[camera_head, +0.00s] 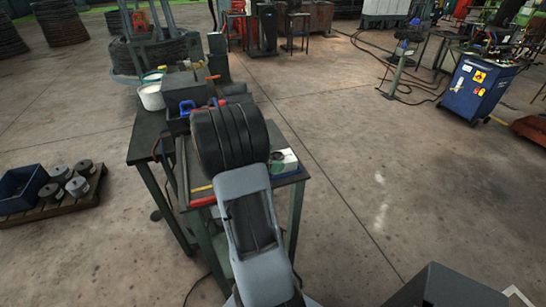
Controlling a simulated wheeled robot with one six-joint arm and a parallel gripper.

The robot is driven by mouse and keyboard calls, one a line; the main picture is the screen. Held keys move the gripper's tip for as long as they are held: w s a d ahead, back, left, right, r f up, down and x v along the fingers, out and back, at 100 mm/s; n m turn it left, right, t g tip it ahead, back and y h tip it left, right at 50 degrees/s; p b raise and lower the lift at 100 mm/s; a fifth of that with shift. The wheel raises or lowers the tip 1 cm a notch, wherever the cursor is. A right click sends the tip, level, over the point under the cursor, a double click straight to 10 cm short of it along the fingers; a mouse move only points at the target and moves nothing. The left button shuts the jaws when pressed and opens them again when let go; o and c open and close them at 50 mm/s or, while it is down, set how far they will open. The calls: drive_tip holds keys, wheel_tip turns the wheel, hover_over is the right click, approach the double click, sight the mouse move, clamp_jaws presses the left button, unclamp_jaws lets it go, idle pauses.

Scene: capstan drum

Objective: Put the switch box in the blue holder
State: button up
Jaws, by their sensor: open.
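A small box with a white top, a dark spot and a green side (285,162) sits at the bench's right front corner. It may be the switch box, but I cannot tell for sure. A small blue piece (186,108) shows by the grey box at the back of the bench. I cannot tell whether it is the blue holder. My grey arm, with a dark ribbed part at its upper end, reaches over the middle of the bench and hides much of its top. I cannot make out my gripper's fingers behind it.
The dark bench (150,130) carries a grey box (183,88) and a white bucket (151,97) at its back left. A pallet (60,208) with a blue crate (22,186) and several metal cylinders is at left. A blue cabinet (478,90) stands far right. Floor right of the bench is clear.

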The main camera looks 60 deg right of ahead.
drive_tip(key=b+v, duration=0.1)
drive_tip(key=v, duration=1)
drive_tip(key=s+a+m+t+y, duration=0.2)
drive_tip(key=a+m+t+y, duration=0.3)
drive_tip(key=a, duration=0.8)
drive_tip(key=s+a+m+t+y, duration=0.3)
drive_tip(key=a+m+t+y, duration=0.3)
drive_tip(key=a, duration=0.8)
drive_tip(key=shift+a+r+t, duration=0.15)
drive_tip(key=shift+r+t, duration=0.05)
drive_tip(key=shift+t, duration=0.4)
